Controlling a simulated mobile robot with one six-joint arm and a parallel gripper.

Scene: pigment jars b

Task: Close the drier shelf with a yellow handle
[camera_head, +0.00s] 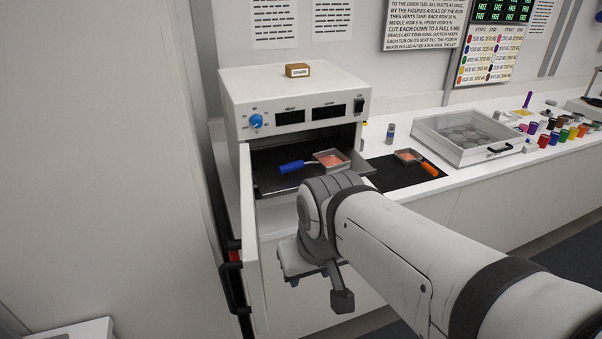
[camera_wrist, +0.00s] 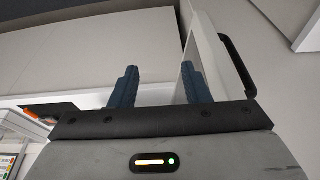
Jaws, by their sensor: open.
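The drier (camera_head: 290,90) is a white box with a blue knob on the counter, its front standing open. Inside, a dark shelf (camera_head: 268,178) bears a pan with a blue handle (camera_head: 291,166) and pink contents. My arm hides the shelf's front; I see no yellow handle. The drier's white door (camera_head: 249,235) is swung open at the left, with a black handle (camera_head: 230,280). My gripper (camera_wrist: 160,85) is open and empty in the wrist view. A white panel with a black handle (camera_wrist: 237,62) stands just behind its right finger; contact cannot be told.
A second pan with an orange handle (camera_head: 430,168) lies on a black mat (camera_head: 393,179) right of the drier. A clear-lidded tray box (camera_head: 468,140) and several colored jars stand farther right. A wall is close on the left.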

